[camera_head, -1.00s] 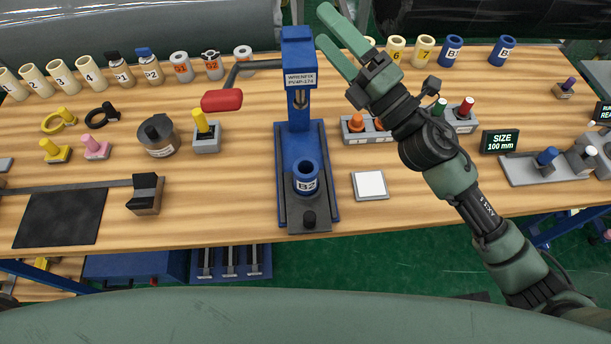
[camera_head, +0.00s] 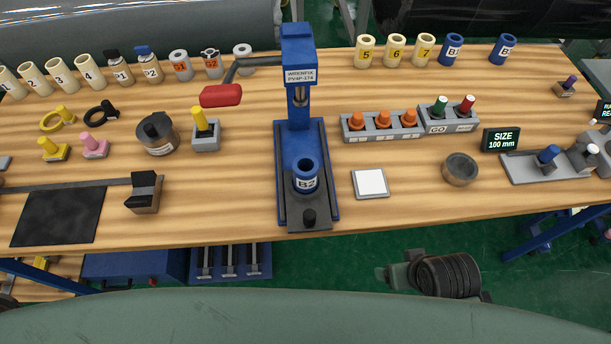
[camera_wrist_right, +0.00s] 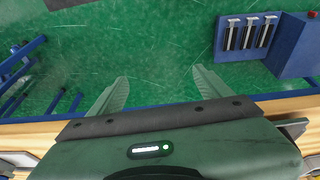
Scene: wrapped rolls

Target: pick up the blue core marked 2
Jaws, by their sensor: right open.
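The blue core marked B2 (camera_head: 305,177) stands upright on the base of the blue press (camera_head: 298,90), beneath its head and near the front of the bench. Its hollow top is open and uncovered. My right gripper (camera_wrist_right: 160,75) is open and empty in the right wrist view, with green floor between its fingers. In the head view only a part of my right arm (camera_head: 440,276) shows, low beyond the bench's front edge and apart from the core. My left gripper is not in view.
Blue cores B1 (camera_head: 451,50) and another (camera_head: 502,48) stand at the back right beside cream cores. The press has a red-handled lever (camera_head: 221,95). A white pad (camera_head: 370,184) and a dark round cup (camera_head: 460,169) lie right of it. Bare wood lies between them.

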